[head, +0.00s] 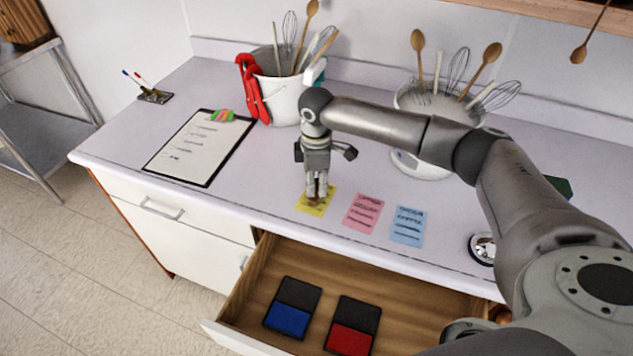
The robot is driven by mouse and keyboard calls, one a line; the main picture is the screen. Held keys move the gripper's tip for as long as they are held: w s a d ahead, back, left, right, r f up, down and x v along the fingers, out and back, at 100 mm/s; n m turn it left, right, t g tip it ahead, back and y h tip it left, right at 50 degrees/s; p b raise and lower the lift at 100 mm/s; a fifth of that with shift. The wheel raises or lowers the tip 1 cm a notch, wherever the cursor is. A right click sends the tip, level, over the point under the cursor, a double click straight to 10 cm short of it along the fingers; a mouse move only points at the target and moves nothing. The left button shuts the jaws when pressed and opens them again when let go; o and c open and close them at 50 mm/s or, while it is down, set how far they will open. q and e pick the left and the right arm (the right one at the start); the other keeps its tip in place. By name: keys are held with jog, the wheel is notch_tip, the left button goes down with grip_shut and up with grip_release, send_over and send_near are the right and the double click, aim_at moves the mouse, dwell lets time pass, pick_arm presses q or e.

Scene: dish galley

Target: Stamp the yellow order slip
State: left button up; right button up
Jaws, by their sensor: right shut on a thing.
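The yellow order slip (303,205) lies on the white counter, left of a pink slip (363,213) and a blue slip (408,226). My right gripper (317,189) points straight down over the yellow slip. It is shut on a small brown thing, probably the stamp (313,200), mostly hidden between the fingers. The thing's lower end is at or just above the slip; I cannot tell if it touches. In the open drawer lie a blue ink pad (288,318) and a red ink pad (348,339). My left gripper is out of view.
A clipboard (200,148) lies on the counter to the left. A white utensil bucket (283,98) with red tongs stands behind the gripper, and another (412,100) stands behind my arm. The open wooden drawer (262,262) juts out below the counter's front edge.

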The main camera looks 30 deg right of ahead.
jog(key=shift+s+f+p, duration=0.15)
jog(key=shift+f+p, duration=0.05)
jog(key=shift+p, duration=0.35)
dwell(1.7)
jog(key=shift+r, duration=0.1)
jog(key=shift+r+p, duration=0.8)
jog(key=shift+p, duration=0.25)
notch_tip(320, 180, up, 6)
jog(key=p, duration=0.6)
jog(key=shift+f, duration=0.25)
